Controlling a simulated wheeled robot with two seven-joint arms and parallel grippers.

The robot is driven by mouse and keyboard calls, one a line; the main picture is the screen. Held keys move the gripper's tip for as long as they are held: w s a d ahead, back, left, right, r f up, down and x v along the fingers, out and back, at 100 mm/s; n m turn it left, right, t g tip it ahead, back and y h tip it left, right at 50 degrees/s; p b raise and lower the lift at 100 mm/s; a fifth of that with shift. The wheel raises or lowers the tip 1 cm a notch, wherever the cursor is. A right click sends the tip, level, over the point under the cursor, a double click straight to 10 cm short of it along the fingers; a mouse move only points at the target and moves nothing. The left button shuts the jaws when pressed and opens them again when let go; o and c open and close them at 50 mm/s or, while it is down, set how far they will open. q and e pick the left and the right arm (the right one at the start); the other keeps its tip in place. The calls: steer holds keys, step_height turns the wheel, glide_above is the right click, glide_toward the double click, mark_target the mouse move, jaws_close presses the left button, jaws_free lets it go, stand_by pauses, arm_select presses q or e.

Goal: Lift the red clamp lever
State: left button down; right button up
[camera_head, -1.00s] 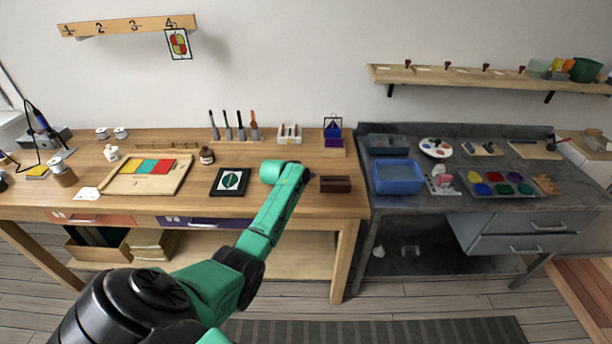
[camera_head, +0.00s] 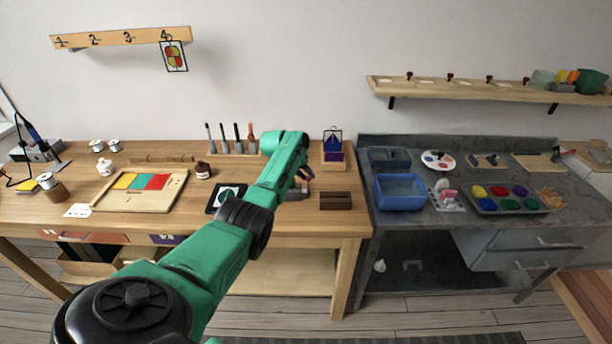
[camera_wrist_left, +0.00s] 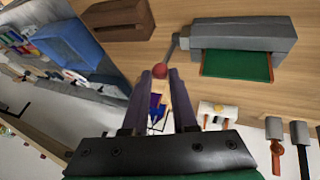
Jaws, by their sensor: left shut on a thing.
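The red clamp lever shows in the left wrist view as a red ball knob (camera_wrist_left: 160,71) on a thin grey arm. The arm joins the side of a grey clamp block (camera_wrist_left: 243,36) with a green panel in its front. My left gripper (camera_wrist_left: 161,76) has its two dark fingers on either side of the red knob and is shut on it. In the head view my left gripper (camera_head: 303,181) is low over the wooden bench, partly hidden by its own green arm. My right gripper is not in view.
A dark brown wooden block (camera_head: 336,201) sits just right of my left gripper. A framed dark picture (camera_head: 222,199) lies to the left, partly behind my arm. Upright tools (camera_head: 239,140) and a purple-blue item on a stand (camera_head: 333,148) stand behind. A blue bin (camera_head: 400,191) is on the grey bench.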

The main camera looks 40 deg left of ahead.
arm_select(q)
steer(key=shift+w+a+r, duration=0.15)
steer(key=shift+r, duration=0.05)
steer(key=c, duration=1)
jaws_free()
steer(key=o, duration=0.3)
steer(key=shift+f, duration=0.2)
steer(key=shift+r, duration=0.1)
steer(key=shift+r, duration=0.3)
steer(key=d+v, duration=0.1)
steer(key=v, duration=1.2)
steer(key=shift+s+a+r, duration=0.3)
steer(key=shift+s+a, duration=0.05)
steer(key=shift+a, duration=0.15)
